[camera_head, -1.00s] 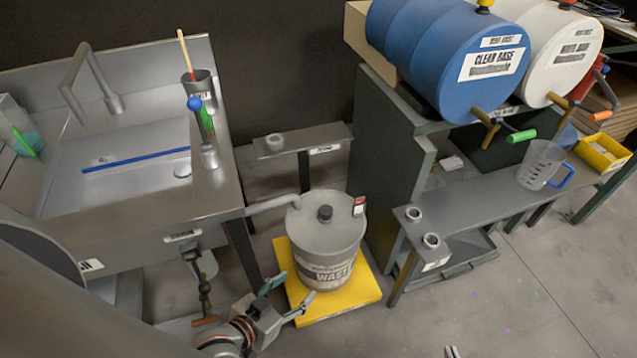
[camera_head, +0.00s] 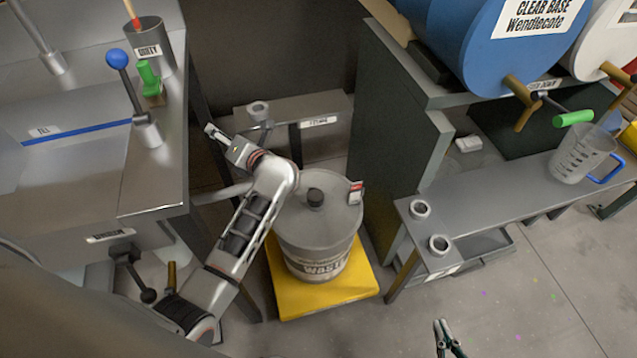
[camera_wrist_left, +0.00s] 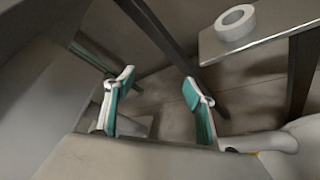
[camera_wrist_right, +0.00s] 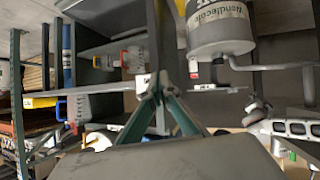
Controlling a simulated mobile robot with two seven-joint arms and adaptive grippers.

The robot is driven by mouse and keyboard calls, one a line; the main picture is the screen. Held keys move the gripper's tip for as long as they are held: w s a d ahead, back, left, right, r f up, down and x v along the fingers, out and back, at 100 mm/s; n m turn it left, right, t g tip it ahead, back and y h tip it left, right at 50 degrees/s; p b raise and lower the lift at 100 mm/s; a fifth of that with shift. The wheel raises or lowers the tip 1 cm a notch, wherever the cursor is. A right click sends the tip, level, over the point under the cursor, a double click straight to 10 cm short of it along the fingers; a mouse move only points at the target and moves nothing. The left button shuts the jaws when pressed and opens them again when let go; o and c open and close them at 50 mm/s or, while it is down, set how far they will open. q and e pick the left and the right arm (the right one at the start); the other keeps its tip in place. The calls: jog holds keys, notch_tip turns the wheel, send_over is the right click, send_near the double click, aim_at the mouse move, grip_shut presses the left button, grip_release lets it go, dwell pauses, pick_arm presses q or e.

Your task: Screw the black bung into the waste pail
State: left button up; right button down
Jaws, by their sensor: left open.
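The waste pail (camera_head: 312,238) is a grey drum with a WASTE label, upright on a yellow base. The black bung (camera_head: 315,198) sits on its lid; I cannot tell how deep it is seated. The pail also shows in the right wrist view (camera_wrist_right: 220,38). My left gripper (camera_head: 213,133) is above and left of the pail, apart from the bung. In the left wrist view its teal-padded fingers (camera_wrist_left: 160,90) are spread, with nothing between them. My right gripper (camera_head: 440,323) is low at the front right, away from the pail. Its tips (camera_wrist_right: 154,82) meet, with nothing visible in them.
A small shelf with a ring-shaped holder (camera_head: 258,110) stands behind the pail. A grey bench (camera_head: 500,188) with two ring holders and a blue-handled jug (camera_head: 583,153) is right of it. The sink counter (camera_head: 155,195) is at left. A pipe runs from it toward the pail.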

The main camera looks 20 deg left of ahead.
pick_arm(q)
jog(key=w+d+f+n+g+h+b, duration=0.15)
jog(key=d+f+n+g+h, duration=0.3)
jog(key=f, duration=0.55)
jog(key=n+g+h+b, duration=0.3)
jog(key=h, duration=0.6)
send_over(316, 195)
jog(key=shift+y, duration=0.25)
notch_tip(316, 195, down, 4)
jog(key=shift+s+f, duration=0.1)
jog(key=shift+f, duration=0.25)
notch_tip(316, 195, down, 3)
jog(key=shift+s+r+b, duration=0.15)
jog(key=shift+r+b, duration=0.05)
jog(key=shift+b, duration=0.55)
notch_tip(316, 195, down, 3)
jog(key=shift+f+b, duration=0.2)
jog(key=shift+b, duration=0.5)
jog(key=shift+f, duration=0.3)
jog(key=shift+w, duration=0.2)
pick_arm(e)
jog(key=a, duration=0.1)
jog(key=w+a+m+y, duration=0.1)
jog(key=a, duration=0.1)
jog(key=shift+w+a, duration=0.15)
jog(key=shift+a, duration=0.05)
